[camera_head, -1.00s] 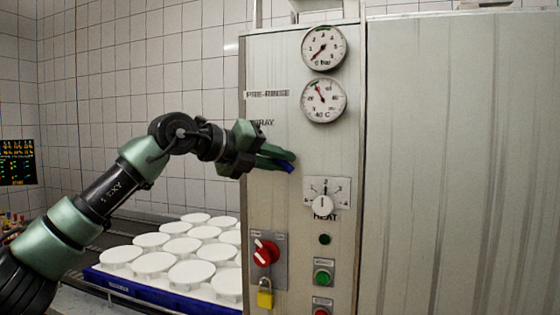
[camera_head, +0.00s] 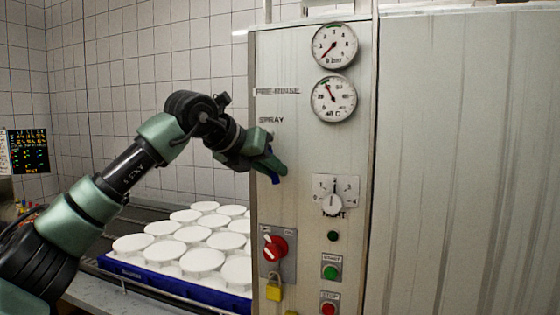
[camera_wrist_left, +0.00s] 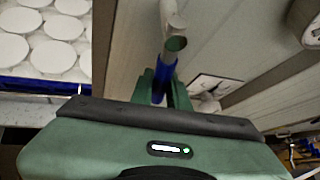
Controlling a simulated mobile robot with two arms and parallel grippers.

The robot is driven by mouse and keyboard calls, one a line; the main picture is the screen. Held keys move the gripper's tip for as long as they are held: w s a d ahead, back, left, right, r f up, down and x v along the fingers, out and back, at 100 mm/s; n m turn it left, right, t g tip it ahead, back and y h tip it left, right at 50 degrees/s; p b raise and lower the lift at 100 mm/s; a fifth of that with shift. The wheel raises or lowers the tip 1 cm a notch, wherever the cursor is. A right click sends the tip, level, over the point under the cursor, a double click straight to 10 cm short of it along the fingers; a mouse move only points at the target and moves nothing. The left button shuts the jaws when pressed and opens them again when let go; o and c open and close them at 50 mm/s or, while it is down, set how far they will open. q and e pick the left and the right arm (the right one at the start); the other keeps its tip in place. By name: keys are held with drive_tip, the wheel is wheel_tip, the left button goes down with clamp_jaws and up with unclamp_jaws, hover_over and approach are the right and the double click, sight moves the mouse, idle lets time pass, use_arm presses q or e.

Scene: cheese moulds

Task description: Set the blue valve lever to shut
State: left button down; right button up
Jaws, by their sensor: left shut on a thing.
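The blue valve lever (camera_head: 275,179) is on the front of the grey cabinet (camera_head: 300,150), below the SPRAY label. Only its blue tip shows in the head view, pointing down. My left gripper (camera_head: 272,165) is shut on it and covers most of it. In the left wrist view the blue lever sleeve (camera_wrist_left: 162,72) sits between the two green fingers of my left gripper (camera_wrist_left: 163,92), with a metal pipe piece (camera_wrist_left: 173,22) beyond it. The valve body is mostly hidden behind the gripper in the head view. My right gripper is not in view.
Two gauges (camera_head: 334,98) are above right on the cabinet. A heat dial (camera_head: 333,204), a red switch (camera_head: 274,247) with a yellow padlock (camera_head: 274,289), and push buttons (camera_head: 330,272) are below. A blue tray (camera_head: 150,279) of white moulds stands at the left.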

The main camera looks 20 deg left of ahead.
use_arm(q)
drive_tip(key=shift+a+f+m+y+p, duration=0.1)
drive_tip(key=shift+a+m+y+p, duration=0.25)
drive_tip(key=shift+a+m+y, duration=0.55)
drive_tip(key=shift+a+y, duration=0.1)
drive_tip(key=shift+y, duration=0.2)
drive_tip(key=c, duration=1.4)
unclamp_jaws()
drive_tip(key=shift+o, duration=0.2)
drive_tip(key=b+v, duration=0.2)
drive_tip(key=v, duration=0.5)
drive_tip(key=shift+s+a, duration=0.15)
drive_tip(key=shift+s, duration=0.1)
